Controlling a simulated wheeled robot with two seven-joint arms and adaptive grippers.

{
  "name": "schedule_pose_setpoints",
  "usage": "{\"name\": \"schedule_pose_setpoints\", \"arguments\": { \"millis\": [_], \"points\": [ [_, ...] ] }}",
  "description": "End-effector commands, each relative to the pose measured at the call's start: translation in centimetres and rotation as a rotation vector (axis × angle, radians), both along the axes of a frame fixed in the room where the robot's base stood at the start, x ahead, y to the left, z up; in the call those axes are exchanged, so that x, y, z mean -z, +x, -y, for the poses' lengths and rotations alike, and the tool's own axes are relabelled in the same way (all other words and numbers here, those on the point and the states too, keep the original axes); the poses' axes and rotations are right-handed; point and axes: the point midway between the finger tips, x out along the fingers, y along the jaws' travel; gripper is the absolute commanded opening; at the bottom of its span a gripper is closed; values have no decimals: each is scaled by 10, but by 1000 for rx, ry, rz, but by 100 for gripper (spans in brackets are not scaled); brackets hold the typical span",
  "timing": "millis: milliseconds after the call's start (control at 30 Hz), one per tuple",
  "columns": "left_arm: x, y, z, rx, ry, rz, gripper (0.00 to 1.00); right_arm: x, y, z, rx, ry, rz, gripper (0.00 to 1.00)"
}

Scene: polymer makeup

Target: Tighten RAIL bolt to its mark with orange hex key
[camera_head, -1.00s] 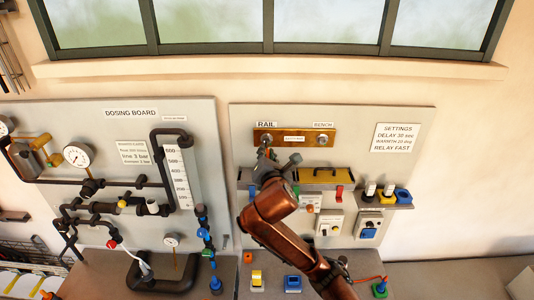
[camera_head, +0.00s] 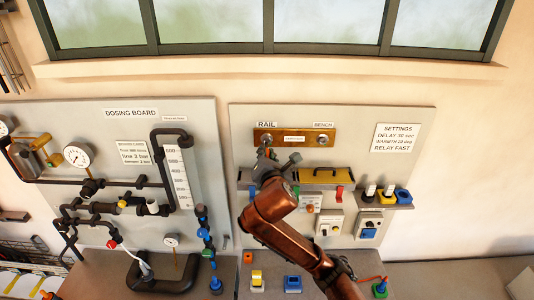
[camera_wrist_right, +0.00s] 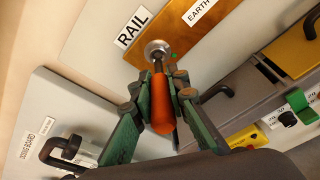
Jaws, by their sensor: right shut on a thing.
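The RAIL bolt (camera_head: 266,138) sits at the left end of a brass bar (camera_head: 294,132), under the RAIL label (camera_head: 266,125). In the right wrist view the bolt (camera_wrist_right: 156,47) is a round silver head, with a small green mark (camera_wrist_right: 174,56) beside it on the bar. My right gripper (camera_wrist_right: 160,100) is shut on the orange handle of the hex key (camera_wrist_right: 161,105). The key's dark shaft reaches up to the bolt head; whether it is fully seated I cannot tell. In the head view my right gripper (camera_head: 267,156) is just below the bolt. My left gripper is not in view.
The BENCH bolt (camera_head: 322,139) is at the bar's right end. Below is a grey shelf (camera_head: 245,186) with a yellow panel (camera_head: 324,174) above it and coloured blocks. The dosing board (camera_head: 110,120) with pipes and gauges stands left.

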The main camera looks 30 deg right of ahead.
Motion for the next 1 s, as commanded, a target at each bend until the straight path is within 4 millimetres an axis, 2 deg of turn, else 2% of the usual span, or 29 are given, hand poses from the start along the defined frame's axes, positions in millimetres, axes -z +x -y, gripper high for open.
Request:
{"name": "schedule_pose_setpoints", "arguments": {
  "millis": [800,833,1000],
  "points": [
    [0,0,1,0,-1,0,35,0,17,11,1,0,1,0],
    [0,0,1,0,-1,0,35,0,17,10,0,0,2,16],
    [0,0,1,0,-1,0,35,0,17,10,1,0,1,28]
  ]
}}
